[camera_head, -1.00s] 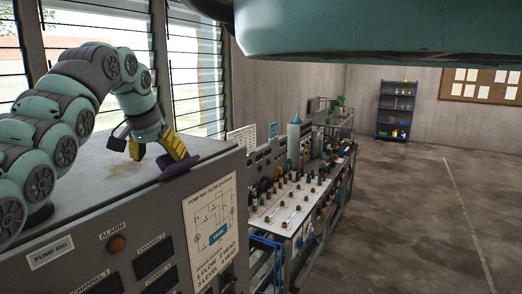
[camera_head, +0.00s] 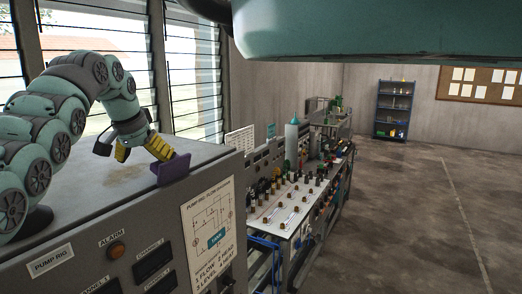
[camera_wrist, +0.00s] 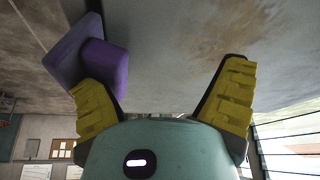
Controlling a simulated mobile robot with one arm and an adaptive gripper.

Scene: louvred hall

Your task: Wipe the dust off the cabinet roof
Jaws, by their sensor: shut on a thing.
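The cabinet roof (camera_head: 85,200) is the grey top of the pump rig. A brownish dust patch (camera_head: 124,174) lies on it, and it also shows at the upper right of the wrist view (camera_wrist: 240,28). My gripper (camera_head: 142,152) is low over the roof near its right edge, shut on a purple wiping block (camera_head: 171,168). In the wrist view the block (camera_wrist: 105,66) sits against the left yellow finger, tilted, with a visible gap to the right finger. The block is to the right of the dust patch in the head view. Its contact with the roof is unclear.
The rig's front has an alarm lamp (camera_head: 116,250) and a diagram sheet (camera_head: 212,225). Louvred windows (camera_head: 190,75) stand behind the roof. A cluttered workbench (camera_head: 290,205) is right of the rig. A blue shelf (camera_head: 393,110) stands at the far wall. Floor (camera_head: 420,220) at right is clear.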

